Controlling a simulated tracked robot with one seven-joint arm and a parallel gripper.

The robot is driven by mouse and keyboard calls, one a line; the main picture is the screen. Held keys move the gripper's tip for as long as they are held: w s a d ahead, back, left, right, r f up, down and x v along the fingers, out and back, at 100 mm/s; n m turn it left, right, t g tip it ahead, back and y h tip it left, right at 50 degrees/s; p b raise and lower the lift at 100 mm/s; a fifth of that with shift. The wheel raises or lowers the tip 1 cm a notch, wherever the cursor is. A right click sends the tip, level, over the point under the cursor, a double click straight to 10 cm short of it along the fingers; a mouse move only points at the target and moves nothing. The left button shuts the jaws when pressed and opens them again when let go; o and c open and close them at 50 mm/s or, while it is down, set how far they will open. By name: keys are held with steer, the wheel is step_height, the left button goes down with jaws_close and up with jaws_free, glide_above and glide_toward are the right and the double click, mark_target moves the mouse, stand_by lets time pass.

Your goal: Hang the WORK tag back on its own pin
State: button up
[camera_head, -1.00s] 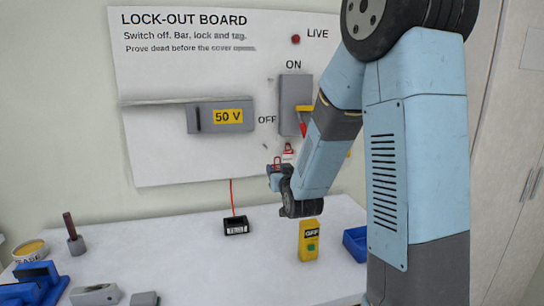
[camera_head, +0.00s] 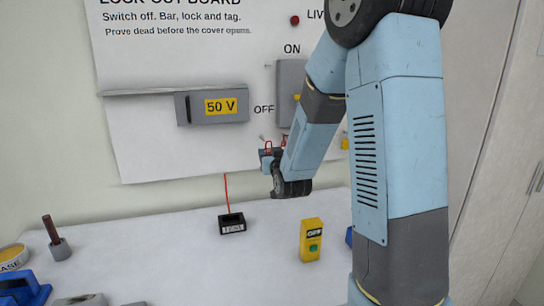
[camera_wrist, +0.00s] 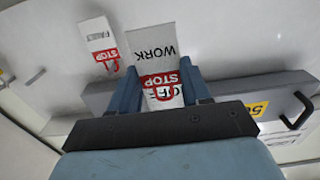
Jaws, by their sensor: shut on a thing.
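The WORK tag (camera_wrist: 150,45) is a pale grey card with a red STOP band, between my fingers in the wrist view. My gripper (camera_wrist: 157,90) is shut on it. In the head view my gripper (camera_head: 270,157) is in front of the board below the OFF label, with a red loop (camera_head: 268,147) at its tip. A second tag (camera_wrist: 100,42), white with a red STOP band, hangs to the left in the wrist view; its word is too small to read surely. A small grey peg (camera_wrist: 36,77) shows further left. I cannot tell which pin belongs to the WORK tag.
The lock-out board (camera_head: 150,140) carries a grey 50 V box (camera_head: 212,107) and a switch (camera_head: 290,80) partly behind my arm. On the table stand a black TEST holder (camera_head: 232,224), a yellow tester (camera_head: 311,240) and a brown-handled tool (camera_head: 55,238). Blue items (camera_head: 25,288) lie front left.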

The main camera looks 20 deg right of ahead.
steer(key=shift+w+a+f, duration=0.1)
steer(key=shift+w+f, duration=0.05)
steer(key=shift+w, duration=1.15)
steer(key=shift+w+d+f, duration=0.1)
steer(key=shift+w+f, duration=0.05)
steer(key=shift+w, duration=1.15)
steer(key=shift+w+a+f, duration=0.1)
steer(key=shift+w+f, duration=0.05)
steer(key=shift+w, duration=1.15)
steer(key=o, duration=1.1)
